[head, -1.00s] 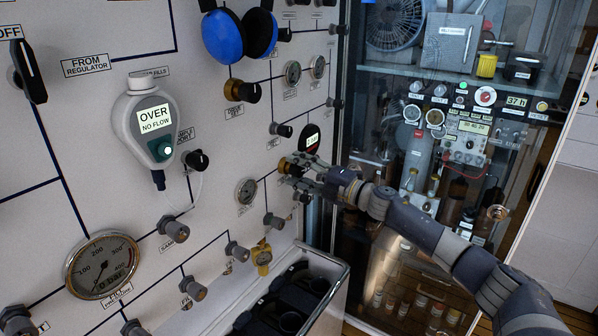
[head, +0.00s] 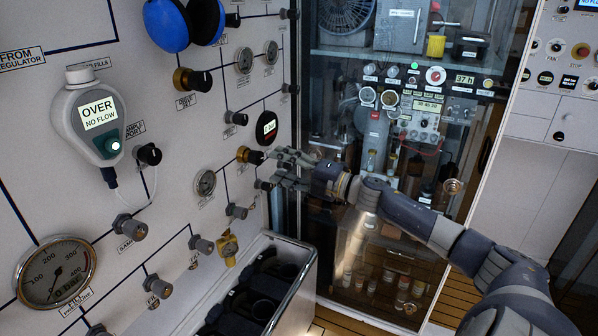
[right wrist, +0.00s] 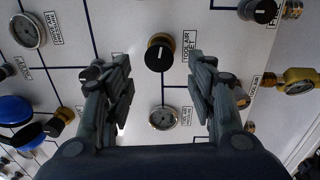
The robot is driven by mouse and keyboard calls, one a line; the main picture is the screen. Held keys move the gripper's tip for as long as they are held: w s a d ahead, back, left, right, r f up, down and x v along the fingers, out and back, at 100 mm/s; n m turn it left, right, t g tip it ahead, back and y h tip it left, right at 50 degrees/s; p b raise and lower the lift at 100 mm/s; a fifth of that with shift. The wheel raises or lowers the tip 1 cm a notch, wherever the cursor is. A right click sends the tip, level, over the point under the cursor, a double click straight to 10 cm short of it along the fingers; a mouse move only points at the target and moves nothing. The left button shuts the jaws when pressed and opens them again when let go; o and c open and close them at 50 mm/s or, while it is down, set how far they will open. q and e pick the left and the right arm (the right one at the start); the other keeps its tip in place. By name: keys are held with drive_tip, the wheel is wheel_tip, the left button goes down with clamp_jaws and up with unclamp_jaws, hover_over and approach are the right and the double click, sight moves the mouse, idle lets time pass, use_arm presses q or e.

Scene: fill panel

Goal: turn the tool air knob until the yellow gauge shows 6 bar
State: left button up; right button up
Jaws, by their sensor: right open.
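The brass tool air knob (head: 248,155) with a black cap sticks out of the white panel. In the right wrist view the knob (right wrist: 158,52) shows beside a "TOOL AIR SET" label, between and ahead of my fingers. My right gripper (head: 283,169) is open and empty, just right of the knob and apart from it. The right wrist view shows the gripper (right wrist: 158,88) spread wide. A small dial labelled tool air (right wrist: 163,118) is near the knob; its reading is too small to tell. A yellow fitting with a gauge (right wrist: 297,83) is at the right; its reading is unclear.
A dark round digital display (head: 267,127) is above the knob; its digits are blurred. Other knobs surround it, including a brass one (head: 192,80). Blue ear defenders (head: 168,24) hang above. An open bin (head: 306,277) stands below. A glass cabinet (head: 330,130) is at right.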

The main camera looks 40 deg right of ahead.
drive_tip(key=shift+v, duration=2.35)
idle(1.1)
